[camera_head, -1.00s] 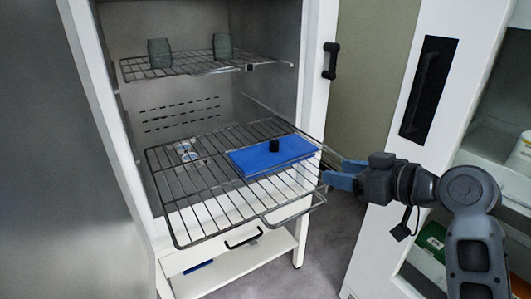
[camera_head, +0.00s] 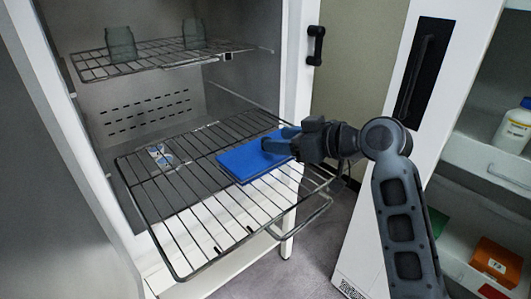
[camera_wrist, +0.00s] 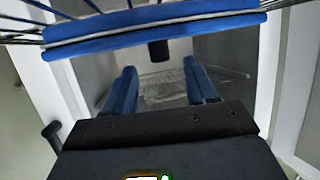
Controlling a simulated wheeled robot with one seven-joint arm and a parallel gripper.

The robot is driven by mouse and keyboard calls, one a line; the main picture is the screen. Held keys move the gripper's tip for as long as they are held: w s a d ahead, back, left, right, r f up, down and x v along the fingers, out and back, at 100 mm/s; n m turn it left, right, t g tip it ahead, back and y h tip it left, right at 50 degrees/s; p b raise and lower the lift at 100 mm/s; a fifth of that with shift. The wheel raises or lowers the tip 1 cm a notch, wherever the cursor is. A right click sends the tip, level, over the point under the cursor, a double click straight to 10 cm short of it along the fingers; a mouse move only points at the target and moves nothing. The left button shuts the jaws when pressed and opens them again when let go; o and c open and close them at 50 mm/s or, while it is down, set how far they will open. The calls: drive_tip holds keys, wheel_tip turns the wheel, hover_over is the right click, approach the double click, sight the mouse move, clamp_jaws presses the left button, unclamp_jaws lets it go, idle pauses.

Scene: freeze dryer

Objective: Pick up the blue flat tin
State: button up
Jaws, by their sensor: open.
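The blue flat tin (camera_head: 245,160) lies on the pulled-out lower wire shelf (camera_head: 178,212), towards its right side. In the wrist view the tin's edge (camera_wrist: 100,40) spans the top, with the black knob (camera_wrist: 158,50) projecting from it. My gripper (camera_head: 278,141) is over the tin's right part in the head view and hides the knob there. In the wrist view my open gripper (camera_wrist: 159,68) has one blue finger on each side of the knob in the picture. Whether the fingers are level with the knob in depth, I cannot tell.
Two grey-green vials (camera_head: 120,45) (camera_head: 194,33) stand on the upper shelf (camera_head: 160,55). Small pale items (camera_head: 160,155) show at the lower shelf's back left. A white bottle (camera_head: 514,125) and an orange box (camera_head: 495,262) are farther right.

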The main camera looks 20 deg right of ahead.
drive_tip(key=shift+x, duration=1.4)
drive_tip(key=shift+c, duration=0.3)
drive_tip(key=shift+s+r, duration=0.1)
clamp_jaws()
